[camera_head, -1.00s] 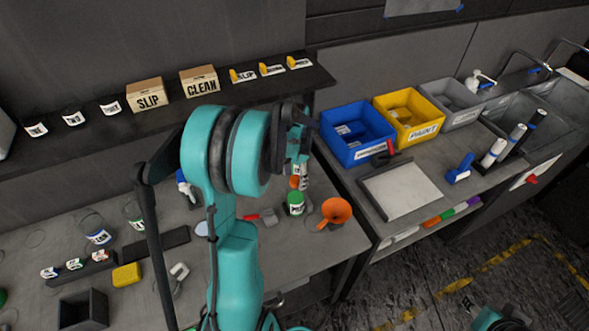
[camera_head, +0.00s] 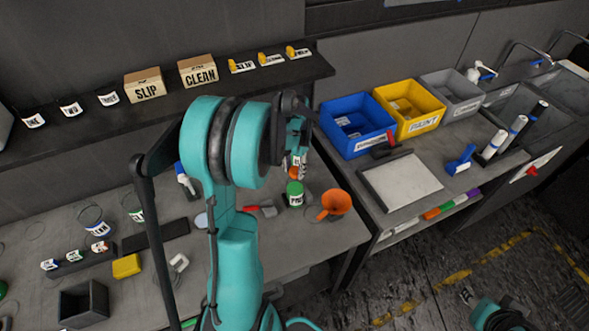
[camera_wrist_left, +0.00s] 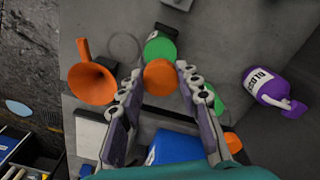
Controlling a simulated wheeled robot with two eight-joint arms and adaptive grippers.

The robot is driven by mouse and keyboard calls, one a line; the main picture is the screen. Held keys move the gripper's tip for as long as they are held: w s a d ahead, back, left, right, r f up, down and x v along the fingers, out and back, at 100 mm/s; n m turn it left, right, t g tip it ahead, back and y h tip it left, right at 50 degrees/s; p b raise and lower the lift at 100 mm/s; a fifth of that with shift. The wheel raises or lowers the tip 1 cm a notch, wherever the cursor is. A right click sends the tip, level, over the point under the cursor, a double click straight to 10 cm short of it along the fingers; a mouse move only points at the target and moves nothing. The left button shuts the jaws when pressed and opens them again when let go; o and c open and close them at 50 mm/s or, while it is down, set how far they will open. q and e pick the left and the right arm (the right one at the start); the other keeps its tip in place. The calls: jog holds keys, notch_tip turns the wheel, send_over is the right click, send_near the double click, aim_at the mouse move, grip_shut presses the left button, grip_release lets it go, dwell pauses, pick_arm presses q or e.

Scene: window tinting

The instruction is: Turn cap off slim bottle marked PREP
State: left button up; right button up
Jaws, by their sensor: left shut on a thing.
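My left gripper (camera_head: 298,168) is over the right part of the bench in the head view. In the left wrist view its two fingers (camera_wrist_left: 160,74) close on a round orange cap (camera_wrist_left: 160,77), seen from above. The cap also shows as a small orange patch in the head view (camera_head: 293,173). The body under the cap is mostly hidden, and I cannot read PREP on it or tell whether the cap is still attached. A green-topped container (camera_head: 295,194) stands just in front of the gripper; its green top (camera_wrist_left: 160,48) is close to the fingertips in the wrist view.
An orange funnel (camera_head: 335,204) lies right of the green-topped container. A red-handled scraper (camera_head: 262,209) lies to its left. A purple bottle (camera_wrist_left: 270,85) lies to the right in the wrist view. Blue (camera_head: 357,145) and yellow (camera_head: 427,122) bins stand on the right counter.

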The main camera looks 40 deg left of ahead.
pick_arm(q)
jog(key=n+b, duration=0.1)
jog(key=n, duration=0.5)
jog(key=shift+f+n, duration=0.1)
jog(key=shift+n, duration=0.2)
jog(key=n, duration=0.4)
jog(key=shift+n+b, duration=0.3)
jog(key=shift+n, duration=0.1)
jog(key=o, duration=1.1)
jog(key=shift+a, duration=0.1)
jog(key=shift+m, duration=0.8)
jog(key=m+b, duration=0.1)
jog(key=m, duration=0.3)
jog(key=shift+m, duration=0.4)
jog(key=m, duration=0.7)
jog(key=shift+b, duration=0.3)
